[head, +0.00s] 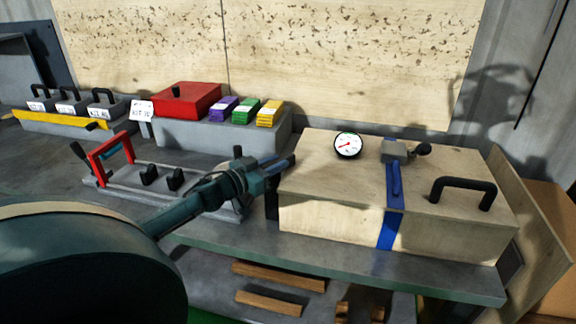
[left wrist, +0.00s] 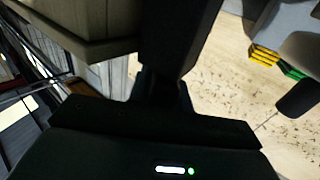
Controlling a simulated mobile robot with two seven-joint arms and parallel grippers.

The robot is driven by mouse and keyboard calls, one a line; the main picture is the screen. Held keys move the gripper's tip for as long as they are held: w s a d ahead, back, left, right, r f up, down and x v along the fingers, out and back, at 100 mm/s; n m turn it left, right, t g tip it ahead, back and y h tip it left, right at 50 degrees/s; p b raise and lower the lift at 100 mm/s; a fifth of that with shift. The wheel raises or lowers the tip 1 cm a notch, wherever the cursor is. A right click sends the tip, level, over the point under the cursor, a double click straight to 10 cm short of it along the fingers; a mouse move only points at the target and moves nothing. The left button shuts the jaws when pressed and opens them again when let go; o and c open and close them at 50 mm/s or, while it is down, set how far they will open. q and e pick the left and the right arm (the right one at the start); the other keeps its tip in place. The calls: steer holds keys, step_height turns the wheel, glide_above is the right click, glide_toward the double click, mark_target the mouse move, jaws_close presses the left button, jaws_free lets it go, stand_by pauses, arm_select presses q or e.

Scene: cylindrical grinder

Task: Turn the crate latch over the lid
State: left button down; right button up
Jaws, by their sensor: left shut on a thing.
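The crate (head: 330,222) is a pale wooden box on the bench at the right, with its lid (head: 330,170) lying closed on top. A dark latch piece (head: 271,200) stands at the crate's left end. My left gripper (head: 280,165) is at that end, level with the lid's edge, and is shut on what looks like the latch. The fingers hide much of the hold. In the left wrist view a dark bar (left wrist: 180,40) runs away from the gripper, too dark to make out clearly. My right gripper is not in view.
The lid carries a round gauge (head: 348,146), a black handle (head: 463,190) and a blue strap (head: 391,225) with a grey clamp. Behind my left arm lies a grey fixture with a red handle (head: 110,148). A red box (head: 187,100) and coloured blocks (head: 243,112) stand farther back.

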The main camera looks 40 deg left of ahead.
arm_select(q)
steer(key=m+g+h+b, duration=0.1)
steer(key=m+h, duration=0.1)
steer(key=h, duration=0.1)
steer(key=shift+f+m+h+b, duration=0.1)
steer(key=shift+m+h+b, duration=0.25)
steer(key=shift+m+h, duration=0.05)
steer(key=m+g+h+b, duration=0.1)
steer(key=m+h+b, duration=0.1)
steer(key=h, duration=0.1)
steer(key=shift+d+g, duration=0.1)
steer(key=shift+g, duration=0.3)
steer(key=shift+m+g+h+b, duration=0.4)
steer(key=shift+h+b, duration=0.1)
steer(key=shift+b, duration=0.3)
steer(key=shift+s+d+m+g+h+b, duration=0.15)
steer(key=shift+m+g+h+b, duration=0.25)
steer(key=shift+h, duration=0.1)
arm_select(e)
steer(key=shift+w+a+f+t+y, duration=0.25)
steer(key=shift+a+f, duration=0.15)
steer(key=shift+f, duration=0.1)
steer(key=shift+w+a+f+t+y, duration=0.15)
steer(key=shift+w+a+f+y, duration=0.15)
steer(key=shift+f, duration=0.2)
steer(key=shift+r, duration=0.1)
